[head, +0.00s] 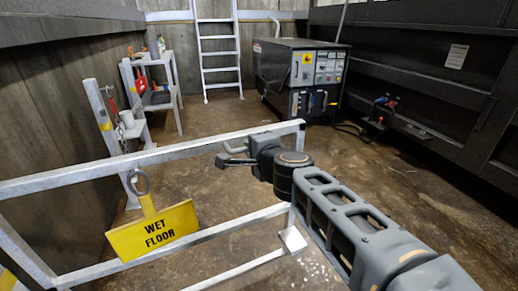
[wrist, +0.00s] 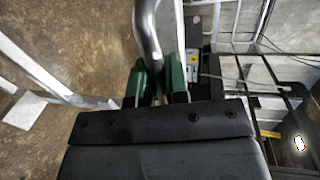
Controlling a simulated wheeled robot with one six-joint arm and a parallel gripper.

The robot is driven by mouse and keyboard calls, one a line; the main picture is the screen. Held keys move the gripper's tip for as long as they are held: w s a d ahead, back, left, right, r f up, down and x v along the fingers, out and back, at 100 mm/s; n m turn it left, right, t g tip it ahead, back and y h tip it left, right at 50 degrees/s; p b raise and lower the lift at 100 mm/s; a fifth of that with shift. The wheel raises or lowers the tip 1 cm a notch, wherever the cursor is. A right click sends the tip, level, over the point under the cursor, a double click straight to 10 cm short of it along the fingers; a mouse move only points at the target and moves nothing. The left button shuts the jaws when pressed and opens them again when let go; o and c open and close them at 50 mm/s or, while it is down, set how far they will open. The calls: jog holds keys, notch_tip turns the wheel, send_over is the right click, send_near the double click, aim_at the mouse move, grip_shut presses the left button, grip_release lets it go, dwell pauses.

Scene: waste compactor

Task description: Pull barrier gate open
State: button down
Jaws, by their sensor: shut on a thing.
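The barrier gate (head: 130,160) is a pale metal tube frame that crosses the lower left of the head view. A yellow "WET FLOOR" sign (head: 156,231) hangs from its top rail by a ring. My gripper (head: 234,157) is at the gate's top rail, near the right end. In the wrist view its green fingers (wrist: 156,78) are shut on a curved grey handle (wrist: 149,32). The handle tube runs up between the fingers. The gate's white foot plate (head: 292,240) rests at floor level below my arm.
A dark machine cabinet (head: 300,75) stands at the back, right of a white ladder (head: 218,50). White stands with tools (head: 150,90) line the left wall. Dark steel walling (head: 430,90) bounds the right. Brown floor (head: 225,115) is open beyond the gate.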

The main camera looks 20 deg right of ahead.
jog(key=shift+s, duration=0.1)
dwell(0.3)
jog(key=c, duration=1.1)
grip_release()
jog(key=shift+c, duration=0.2)
